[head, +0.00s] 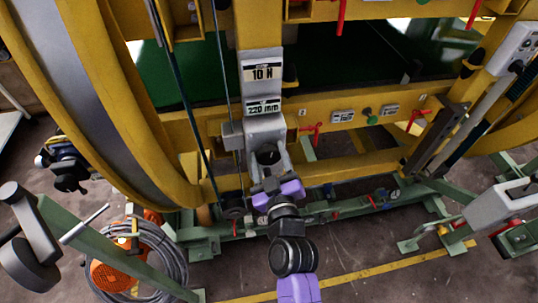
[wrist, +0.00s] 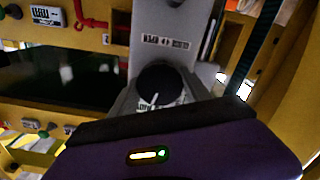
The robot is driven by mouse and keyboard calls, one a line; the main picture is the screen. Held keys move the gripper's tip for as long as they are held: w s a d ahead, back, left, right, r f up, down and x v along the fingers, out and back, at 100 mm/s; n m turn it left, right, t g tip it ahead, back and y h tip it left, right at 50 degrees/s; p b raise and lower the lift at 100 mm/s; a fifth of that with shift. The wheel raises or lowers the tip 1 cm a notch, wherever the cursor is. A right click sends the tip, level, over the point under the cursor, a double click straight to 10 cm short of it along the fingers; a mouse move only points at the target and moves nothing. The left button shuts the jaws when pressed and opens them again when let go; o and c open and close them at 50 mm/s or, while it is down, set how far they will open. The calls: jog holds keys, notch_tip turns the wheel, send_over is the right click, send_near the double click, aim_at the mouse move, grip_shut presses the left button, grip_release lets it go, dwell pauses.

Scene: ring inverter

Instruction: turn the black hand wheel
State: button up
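A round black wheel or knob (wrist: 158,84) with a white line on its face sits on a grey housing in the wrist view. It appears to be the black hand wheel. In the head view, the dark round part (head: 268,157) is low on the grey column, just beyond my gripper (head: 270,180). My gripper is purple and black and is close in front of the housing. In the wrist view its purple body fills the bottom and covers the lower edge of the housing.
The grey column (head: 263,75) carries labels "10 N" and "220 mm". A yellow beam (head: 340,110) with red and green handles runs right of it. A large yellow ring (head: 95,120) curves at left. A coiled grey hose (head: 155,265) lies on the floor at lower left.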

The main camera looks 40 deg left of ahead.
jog(key=c, duration=0.7)
jog(key=shift+m, duration=0.4)
jog(key=m, duration=1)
jog(key=shift+m+p, duration=0.3)
jog(key=shift+m, duration=1.9)
jog(key=shift+d, duration=0.1)
